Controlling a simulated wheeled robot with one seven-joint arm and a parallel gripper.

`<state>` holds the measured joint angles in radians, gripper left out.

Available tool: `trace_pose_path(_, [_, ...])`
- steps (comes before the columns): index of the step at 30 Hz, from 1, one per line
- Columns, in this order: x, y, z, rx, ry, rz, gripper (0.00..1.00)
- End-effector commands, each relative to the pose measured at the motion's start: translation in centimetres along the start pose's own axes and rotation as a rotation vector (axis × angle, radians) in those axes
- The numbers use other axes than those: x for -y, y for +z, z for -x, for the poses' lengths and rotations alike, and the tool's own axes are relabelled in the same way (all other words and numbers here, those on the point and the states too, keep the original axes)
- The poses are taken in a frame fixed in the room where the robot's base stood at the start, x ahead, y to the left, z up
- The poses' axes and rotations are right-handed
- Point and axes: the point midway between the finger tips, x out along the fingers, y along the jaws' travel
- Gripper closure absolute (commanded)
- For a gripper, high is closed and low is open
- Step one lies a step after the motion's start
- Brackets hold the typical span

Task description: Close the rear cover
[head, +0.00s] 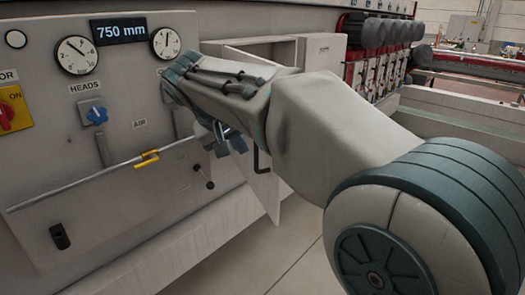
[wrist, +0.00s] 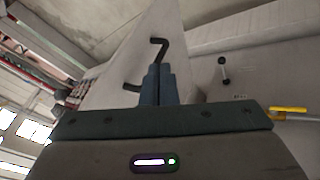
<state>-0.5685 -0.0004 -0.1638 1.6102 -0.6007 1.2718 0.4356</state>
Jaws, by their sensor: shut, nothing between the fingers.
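The rear cover (head: 265,190) is a pale grey panel standing ajar, swung out from the machine's front, with a black bar handle (head: 259,160). My arm hides its upper part in the head view. In the wrist view the cover (wrist: 120,60) rises beyond my fingers, and its handle (wrist: 158,46) is partly hidden behind them. My gripper (head: 232,145) is shut and empty, to the left of the handle in the head view. In the wrist view its closed fingertips (wrist: 159,70) overlap the handle's middle; I cannot tell whether they touch it.
A control panel with dials (head: 77,55) and a blue HEADS knob (head: 97,114) is at left. A rod with a yellow clip (head: 147,159) and a small black lever (head: 204,179) lie on the machine's front. The floor (head: 300,250) beside the cover is clear.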

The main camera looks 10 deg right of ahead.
Motion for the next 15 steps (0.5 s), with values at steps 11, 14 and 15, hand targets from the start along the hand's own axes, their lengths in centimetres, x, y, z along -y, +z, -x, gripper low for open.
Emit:
trace_pose_path(11, [0.4,-0.2,-5.5,0.000,-0.001,0.007,1.00])
trace_pose_path(14, [0.4,-0.2,-7.7,0.000,-0.001,0.007,1.00])
trace_pose_path(15, [0.4,-0.2,-8.5,0.000,-0.001,0.006,1.00])
